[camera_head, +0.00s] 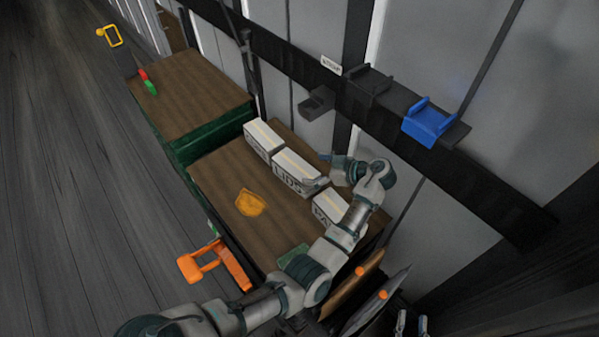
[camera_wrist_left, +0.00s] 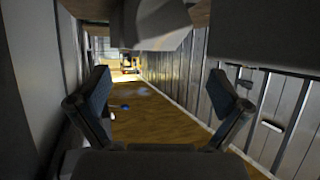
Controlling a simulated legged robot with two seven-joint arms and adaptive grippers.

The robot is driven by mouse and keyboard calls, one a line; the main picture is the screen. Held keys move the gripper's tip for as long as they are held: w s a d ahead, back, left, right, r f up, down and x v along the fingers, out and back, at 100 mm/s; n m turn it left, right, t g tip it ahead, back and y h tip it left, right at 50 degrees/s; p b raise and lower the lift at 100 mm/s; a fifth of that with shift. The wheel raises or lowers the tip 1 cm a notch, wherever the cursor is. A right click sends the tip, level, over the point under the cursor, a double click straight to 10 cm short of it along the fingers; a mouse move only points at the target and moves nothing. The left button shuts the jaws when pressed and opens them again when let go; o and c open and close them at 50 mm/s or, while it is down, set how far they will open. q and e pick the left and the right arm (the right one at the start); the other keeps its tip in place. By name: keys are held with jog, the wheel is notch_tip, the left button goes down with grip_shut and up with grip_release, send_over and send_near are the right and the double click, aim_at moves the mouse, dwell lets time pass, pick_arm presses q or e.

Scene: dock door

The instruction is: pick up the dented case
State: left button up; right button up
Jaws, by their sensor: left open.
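Three pale labelled cases stand in a row on a brown bench top: one at the back (camera_head: 263,139), one marked LIDS (camera_head: 297,172) in the middle, and one (camera_head: 330,207) partly behind my left arm. I cannot tell which is dented. My left gripper (camera_head: 326,170) is open beside the right end of the LIDS case, its fingers near that case; contact is unclear. In the left wrist view the open fingers (camera_wrist_left: 160,92) are spread with nothing between them. A pale block (camera_wrist_left: 156,24) hangs into that view's top edge. My right gripper is not seen.
A yellow-orange piece (camera_head: 250,202) lies on the bench (camera_head: 222,180). A green bench (camera_head: 185,95) stands behind. An orange bracket (camera_head: 212,266) sits at the near left. A dark wall rail carries a blue holder (camera_head: 428,122) and a grey holder (camera_head: 368,83). Open floor lies left.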

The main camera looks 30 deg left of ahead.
aim_at(299, 168)
pick_arm(q)
jog(key=x, duration=0.6)
jog(key=shift+w+a, duration=0.1)
jog(key=shift+a, duration=0.05)
jog(key=shift+d+r, duration=0.1)
jog(key=shift+d, duration=0.4)
jog(key=shift+c, duration=0.5)
jog(key=shift+d+r, duration=0.1)
jog(key=shift+d, duration=0.3)
jog(key=c, duration=0.8)
jog(key=shift+a, duration=0.15)
jog(key=c, duration=0.8)
jog(key=shift+a+f, duration=0.25)
jog(key=shift+a, duration=0.1)
jog(key=shift+c, duration=0.4)
